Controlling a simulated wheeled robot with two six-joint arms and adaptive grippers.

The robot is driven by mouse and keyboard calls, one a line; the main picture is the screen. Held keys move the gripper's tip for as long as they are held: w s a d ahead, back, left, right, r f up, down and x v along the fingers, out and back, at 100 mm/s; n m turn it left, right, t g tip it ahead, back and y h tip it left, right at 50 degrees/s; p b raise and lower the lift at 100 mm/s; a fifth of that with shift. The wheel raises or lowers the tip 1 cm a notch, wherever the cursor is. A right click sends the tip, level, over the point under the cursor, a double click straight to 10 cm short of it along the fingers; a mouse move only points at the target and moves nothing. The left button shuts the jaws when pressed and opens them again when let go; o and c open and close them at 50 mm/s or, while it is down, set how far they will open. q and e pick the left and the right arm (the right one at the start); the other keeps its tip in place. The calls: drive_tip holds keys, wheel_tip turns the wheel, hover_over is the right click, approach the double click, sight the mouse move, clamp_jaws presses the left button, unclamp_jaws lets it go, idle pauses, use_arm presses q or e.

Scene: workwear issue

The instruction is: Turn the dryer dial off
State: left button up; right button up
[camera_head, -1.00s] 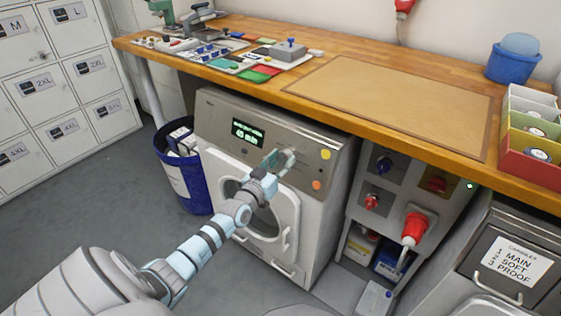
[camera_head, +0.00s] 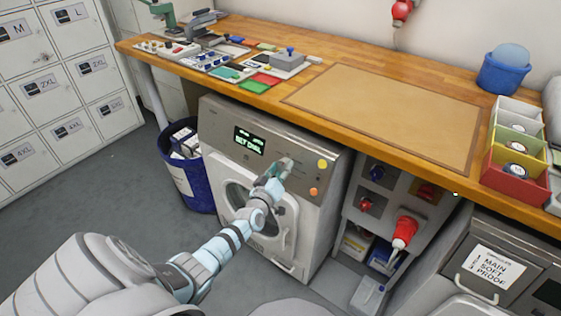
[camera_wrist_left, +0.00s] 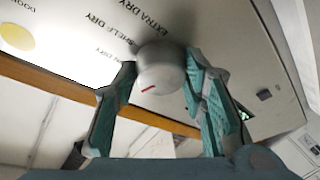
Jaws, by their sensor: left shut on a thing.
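The dryer (camera_head: 310,225) stands under the wooden counter, its front panel facing me. My left gripper (camera_head: 279,166) reaches its control panel and is shut on the dial (camera_wrist_left: 158,68), a round grey knob with a red mark, seen between the two teal fingers in the left wrist view. Printed labels beside the dial read EXTRA DRY and SHELF DRY; others are partly cut off. In the head view the gripper hides most of the dial. The green-lit display (camera_head: 249,140) shows small text, hard to read. My right gripper is not in view.
Yellow (camera_head: 322,164) and orange (camera_head: 314,191) buttons sit right of the dial. A blue bin (camera_head: 188,180) stands left of the dryer. A panel with a red plug (camera_head: 405,232) is on its right. The counter edge (camera_head: 330,135) runs just above.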

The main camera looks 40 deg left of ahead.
use_arm(q)
drive_tip(key=shift+r+n+g+p, duration=0.1)
drive_tip(key=shift+n+g+p, duration=0.3)
drive_tip(key=shift+n+p, duration=0.9)
drive_tip(key=shift+y, duration=0.3)
drive_tip(key=o, duration=1.1)
drive_tip(key=shift+o, duration=0.2)
drive_tip(key=v, duration=1.2)
drive_tip(key=shift+n, duration=0.3)
